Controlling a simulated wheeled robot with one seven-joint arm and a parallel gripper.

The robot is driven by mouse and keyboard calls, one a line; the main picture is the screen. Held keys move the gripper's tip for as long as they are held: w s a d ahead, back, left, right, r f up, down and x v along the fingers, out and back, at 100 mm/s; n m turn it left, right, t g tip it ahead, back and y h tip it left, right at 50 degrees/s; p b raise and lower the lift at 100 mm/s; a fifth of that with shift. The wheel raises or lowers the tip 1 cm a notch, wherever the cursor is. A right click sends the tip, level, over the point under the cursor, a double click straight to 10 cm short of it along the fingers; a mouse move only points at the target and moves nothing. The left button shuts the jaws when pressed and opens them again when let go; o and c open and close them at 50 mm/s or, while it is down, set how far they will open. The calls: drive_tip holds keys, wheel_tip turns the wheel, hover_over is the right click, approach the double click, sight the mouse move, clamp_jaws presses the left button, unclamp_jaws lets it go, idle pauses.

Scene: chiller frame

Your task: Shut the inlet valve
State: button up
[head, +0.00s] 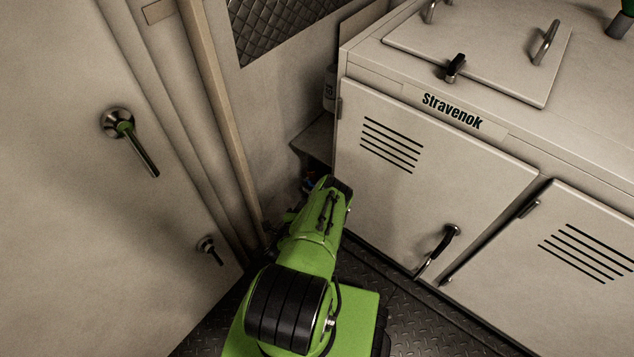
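I cannot identify the inlet valve for certain. A green part on a dark stem (620,22) stands on the cabinet top at the far right, cut off by the picture edge. My green arm reaches forward and away, toward the gap. My gripper is hidden beyond the arm's far end, so its fingers and anything between them do not show.
The beige Stravenok cabinet (412,190) stands right, with shut vented doors and a handled lid (480,45) on top. A beige door (75,190) with a lever handle (131,138) is at left. A bottle (329,90) stands on a shelf (316,139). Dark tread-plate floor (425,325) is clear.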

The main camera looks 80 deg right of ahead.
sight(312, 184)
drive_tip(key=b+x, duration=0.5)
drive_tip(key=x, duration=0.8)
drive_tip(key=shift+d+f+b, duration=0.2)
drive_tip(key=shift+d+b, duration=0.1)
drive_tip(key=shift+b, duration=0.05)
drive_tip(key=shift+c, duration=0.4)
clamp_jaws()
